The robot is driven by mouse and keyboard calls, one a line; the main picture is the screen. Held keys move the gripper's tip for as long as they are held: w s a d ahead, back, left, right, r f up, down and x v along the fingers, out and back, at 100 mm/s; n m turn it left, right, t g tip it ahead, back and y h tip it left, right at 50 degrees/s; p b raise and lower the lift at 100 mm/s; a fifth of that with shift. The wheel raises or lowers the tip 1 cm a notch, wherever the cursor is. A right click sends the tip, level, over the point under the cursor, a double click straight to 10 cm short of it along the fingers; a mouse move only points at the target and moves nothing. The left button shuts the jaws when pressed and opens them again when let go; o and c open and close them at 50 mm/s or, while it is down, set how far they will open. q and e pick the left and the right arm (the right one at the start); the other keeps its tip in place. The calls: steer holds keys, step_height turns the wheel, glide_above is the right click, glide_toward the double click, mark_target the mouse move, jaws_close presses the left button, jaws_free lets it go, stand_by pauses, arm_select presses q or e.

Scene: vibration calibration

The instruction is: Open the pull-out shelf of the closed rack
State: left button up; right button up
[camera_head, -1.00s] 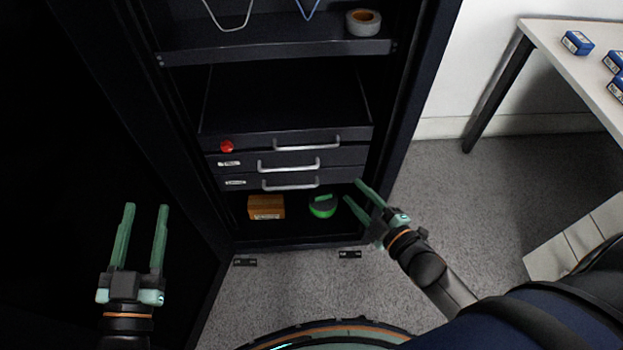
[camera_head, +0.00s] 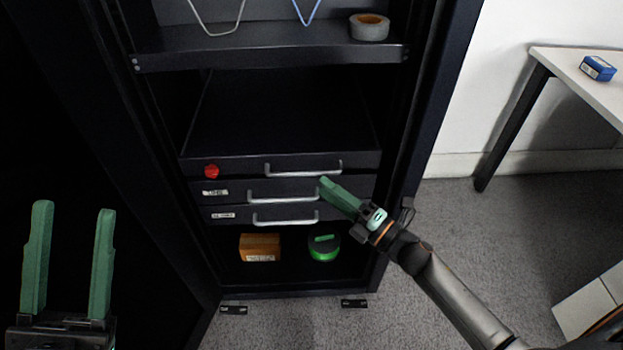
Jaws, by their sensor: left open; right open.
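The dark rack (camera_head: 270,48) stands open-fronted ahead of me. Its lower part has three stacked pull-out fronts, all pushed in: a top one (camera_head: 232,167) with a red knob (camera_head: 211,171) and a silver handle (camera_head: 303,171), a middle one with a handle (camera_head: 284,198), and a bottom one with a handle (camera_head: 285,221). My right gripper (camera_head: 326,187) is open, its fingers overlapping in this view. Its tips appear near the right ends of the top and middle handles; contact cannot be told. My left gripper (camera_head: 74,208) is open and empty at the lower left, apart from the handles.
An orange box (camera_head: 260,247) and a green round item (camera_head: 324,248) sit in the rack's bottom bay. A tape roll (camera_head: 369,27) lies on the upper shelf. A table (camera_head: 590,82) with a blue box (camera_head: 598,68) stands right. Grey floor (camera_head: 450,230) is clear between.

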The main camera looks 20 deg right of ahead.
steer(key=shift+x, duration=2.65)
steer(key=shift+c, duration=0.2)
jaws_close()
